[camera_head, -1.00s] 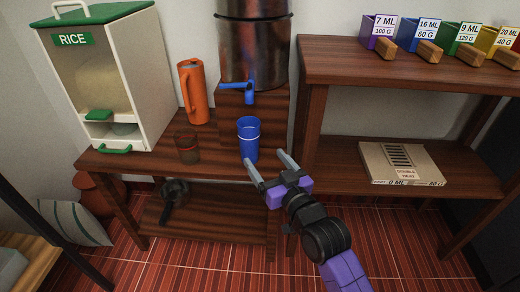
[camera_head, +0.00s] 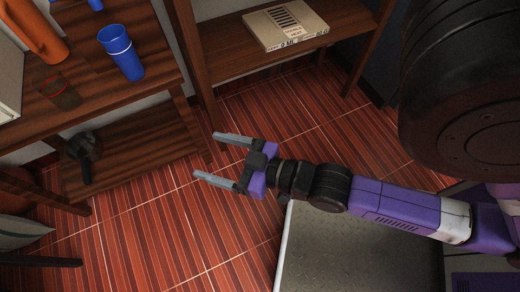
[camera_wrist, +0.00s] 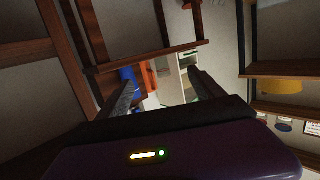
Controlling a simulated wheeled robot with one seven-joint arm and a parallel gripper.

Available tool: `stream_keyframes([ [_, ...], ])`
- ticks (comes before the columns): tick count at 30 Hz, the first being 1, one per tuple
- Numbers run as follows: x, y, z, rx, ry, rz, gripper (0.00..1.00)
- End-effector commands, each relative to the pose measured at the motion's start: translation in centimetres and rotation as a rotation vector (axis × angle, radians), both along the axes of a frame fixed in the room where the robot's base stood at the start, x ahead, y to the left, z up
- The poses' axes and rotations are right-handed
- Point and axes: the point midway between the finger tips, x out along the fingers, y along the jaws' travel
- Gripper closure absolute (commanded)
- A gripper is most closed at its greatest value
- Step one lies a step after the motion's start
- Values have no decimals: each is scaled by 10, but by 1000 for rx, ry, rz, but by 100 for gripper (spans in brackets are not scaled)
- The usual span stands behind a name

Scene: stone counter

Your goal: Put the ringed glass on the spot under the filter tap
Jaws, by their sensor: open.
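In the wrist view, a blue shape (camera_wrist: 128,76), probably the glass, shows beyond the left finger.
A dark translucent glass (camera_head: 57,88) and an orange jug (camera_head: 35,32) stand left of the blue glass. A dark pan (camera_head: 85,150) is on the lower shelf. A shelf unit with a flat box (camera_head: 286,25) stands right of the counter. The tiled floor (camera_head: 150,235) is clear.

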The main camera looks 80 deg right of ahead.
Motion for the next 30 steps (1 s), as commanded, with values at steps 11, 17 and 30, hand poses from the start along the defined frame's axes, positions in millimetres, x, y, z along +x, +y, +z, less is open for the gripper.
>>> stream_keyframes([
  [11, -100, 47, 20, 7, 94, 137, 23],
  [17, -108, 50, 23, 8, 101, 149, 23],
  [30, -107, 50, 46, 8, 100, 147, 23],
])
